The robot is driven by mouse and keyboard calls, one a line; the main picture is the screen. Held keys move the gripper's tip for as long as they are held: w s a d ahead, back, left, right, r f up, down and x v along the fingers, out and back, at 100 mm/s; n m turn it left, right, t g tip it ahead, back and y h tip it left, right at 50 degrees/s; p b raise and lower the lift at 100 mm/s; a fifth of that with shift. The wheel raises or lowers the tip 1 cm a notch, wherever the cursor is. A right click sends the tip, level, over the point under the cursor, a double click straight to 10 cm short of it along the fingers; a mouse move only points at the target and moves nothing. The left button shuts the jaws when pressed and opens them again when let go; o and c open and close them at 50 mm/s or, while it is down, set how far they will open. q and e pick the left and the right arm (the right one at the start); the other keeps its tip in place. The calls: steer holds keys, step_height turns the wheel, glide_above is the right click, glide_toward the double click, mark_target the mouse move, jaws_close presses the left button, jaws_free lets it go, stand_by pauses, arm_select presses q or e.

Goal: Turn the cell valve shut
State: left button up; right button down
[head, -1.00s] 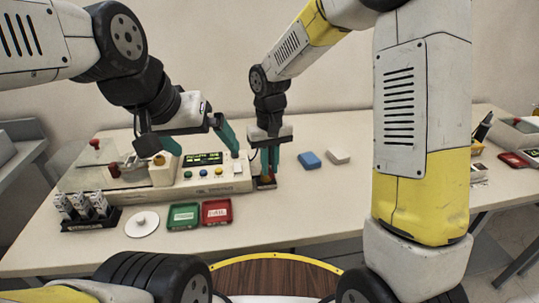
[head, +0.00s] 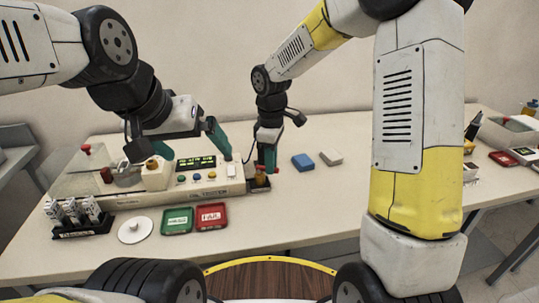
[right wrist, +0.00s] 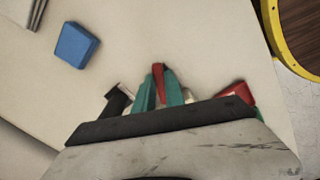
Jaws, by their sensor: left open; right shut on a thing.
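The tester (head: 205,189) is a long cream box on the table with a lit display, coloured buttons and a clear-covered chamber at its left. My right gripper (head: 268,160) points down at the tester's right end. In the right wrist view its teal fingers (right wrist: 160,95) are shut on a red lever-like part (right wrist: 158,72), which I take to be the cell valve's handle. The valve's body is mostly hidden by the gripper. My left gripper (head: 200,150) is open and empty, above the tester's display.
A green tray (head: 177,221) and a red tray (head: 211,217) lie before the tester. A white disc (head: 135,230) and a rack of several white parts (head: 78,215) stand left. A blue block (head: 303,161) and a white block (head: 331,157) lie right, with clear table around them.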

steer(key=n, duration=0.1)
steer(key=w+n, duration=0.1)
steer(key=n, duration=0.3)
steer(key=shift+w+d, duration=0.1)
steer(key=shift+w, duration=0.25)
stand_by(0.4)
steer(key=c, duration=1.4)
jaws_free()
step_height(320, 180, up, 8)
